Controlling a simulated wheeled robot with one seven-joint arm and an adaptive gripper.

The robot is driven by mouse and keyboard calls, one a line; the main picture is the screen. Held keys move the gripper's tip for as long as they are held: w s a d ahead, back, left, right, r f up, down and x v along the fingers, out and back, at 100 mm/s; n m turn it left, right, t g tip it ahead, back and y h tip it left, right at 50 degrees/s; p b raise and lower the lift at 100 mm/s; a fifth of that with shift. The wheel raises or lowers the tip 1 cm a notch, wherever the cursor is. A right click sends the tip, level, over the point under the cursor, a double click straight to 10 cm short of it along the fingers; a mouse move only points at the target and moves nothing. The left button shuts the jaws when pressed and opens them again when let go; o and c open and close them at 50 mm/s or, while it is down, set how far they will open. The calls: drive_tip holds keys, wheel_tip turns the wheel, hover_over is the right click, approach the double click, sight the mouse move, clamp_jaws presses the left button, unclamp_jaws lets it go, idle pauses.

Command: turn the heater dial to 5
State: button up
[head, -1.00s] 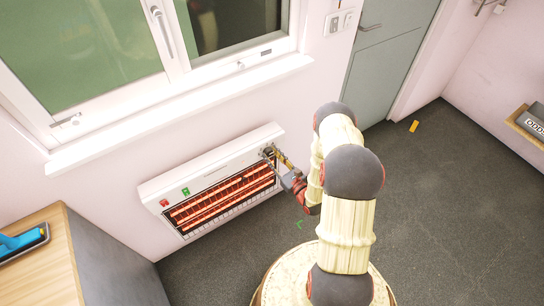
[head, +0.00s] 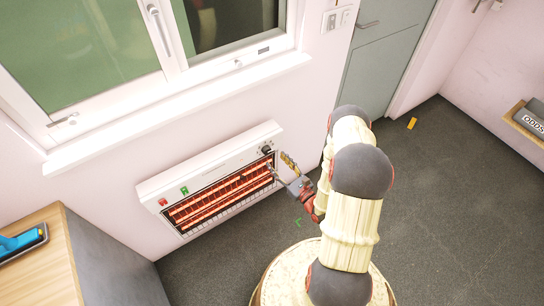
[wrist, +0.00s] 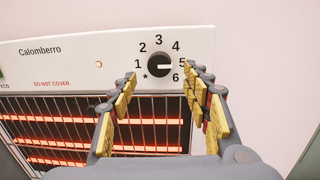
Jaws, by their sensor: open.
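The heater (head: 205,186) is a white panel on the wall under the window, with glowing red bars behind a grille. Its black dial (wrist: 159,66) is at the upper right of the panel, ringed by a star mark and the numbers 1 to 6. The dial's white mark points right, close to the 5 (wrist: 180,62). The dial also shows in the head view (head: 266,150). My gripper (head: 279,164) is open and empty, just off the heater's right end. In the wrist view its yellow-padded fingers (wrist: 154,86) spread below and either side of the dial, apart from it.
A wooden-topped cabinet (head: 38,262) with a blue item in a tray stands at the left. The window sill (head: 180,112) runs above the heater. A grey door (head: 385,60) is at the right, and the dark floor there is mostly clear.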

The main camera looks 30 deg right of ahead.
drive_tip(key=s, duration=0.6)
drive_tip(key=shift+s+d+f, duration=0.2)
drive_tip(key=shift+s+d, duration=0.1)
